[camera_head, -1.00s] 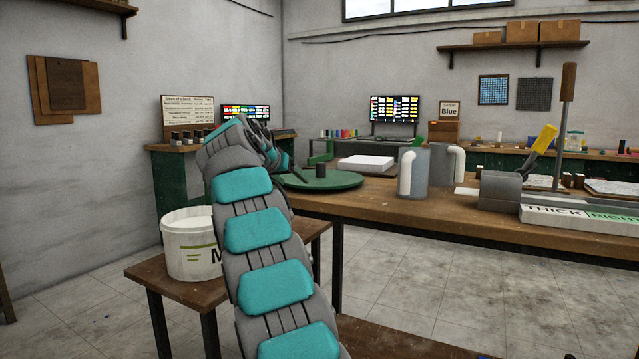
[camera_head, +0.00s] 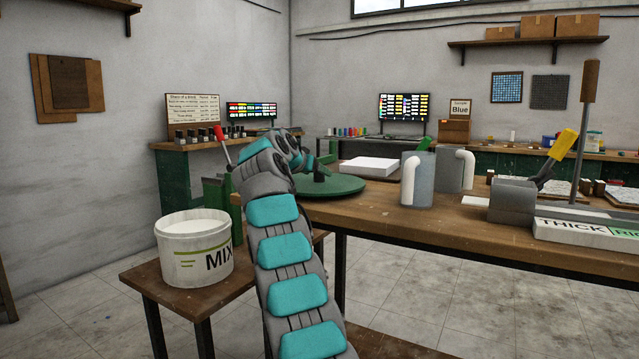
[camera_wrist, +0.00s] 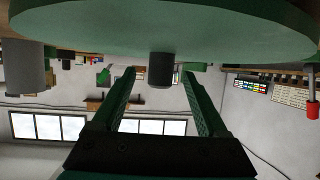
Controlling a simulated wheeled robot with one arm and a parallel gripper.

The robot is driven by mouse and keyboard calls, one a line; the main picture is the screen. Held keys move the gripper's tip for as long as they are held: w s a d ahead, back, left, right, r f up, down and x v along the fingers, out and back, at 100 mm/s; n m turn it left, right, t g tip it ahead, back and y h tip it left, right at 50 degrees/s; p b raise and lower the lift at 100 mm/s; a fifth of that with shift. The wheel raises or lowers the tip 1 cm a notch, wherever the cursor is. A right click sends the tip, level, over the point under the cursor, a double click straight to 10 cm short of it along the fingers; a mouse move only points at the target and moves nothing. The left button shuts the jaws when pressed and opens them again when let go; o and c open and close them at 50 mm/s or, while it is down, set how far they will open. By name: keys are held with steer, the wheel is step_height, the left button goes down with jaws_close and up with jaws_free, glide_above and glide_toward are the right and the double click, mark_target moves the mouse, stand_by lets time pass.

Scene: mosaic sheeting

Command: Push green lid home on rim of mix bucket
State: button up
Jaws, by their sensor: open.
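The green lid (camera_head: 345,184) is a wide flat disc with a dark upright knob (camera_head: 319,177); it lies on the long workbench. The white mix bucket (camera_head: 190,262) stands open-topped on the lower side table, with pale content near its rim. My gripper (camera_wrist: 159,73) is open. In the wrist view, which is upside down, its two green fingers lie either side of the knob, apart from it, with the lid (camera_wrist: 150,28) across the top. In the head view my arm hides most of the gripper and the lid's left part.
The side table (camera_head: 185,295) is lower than the workbench (camera_head: 400,224). A green stand (camera_head: 217,195) and a red-handled tool (camera_head: 219,135) are behind the bucket. Grey jugs (camera_head: 416,180) and a white slab (camera_head: 372,167) stand near the lid. Open floor lies in front.

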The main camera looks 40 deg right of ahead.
mark_target(317, 173)
steer(key=p+x, duration=0.2)
steer(key=x, duration=0.1)
steer(key=shift+w+d, duration=0.15)
steer(key=shift+w+d+f, duration=0.1)
steer(key=shift+d+f, duration=0.05)
steer(key=shift+f, duration=0.1)
jaws_close()
stand_by(0.6)
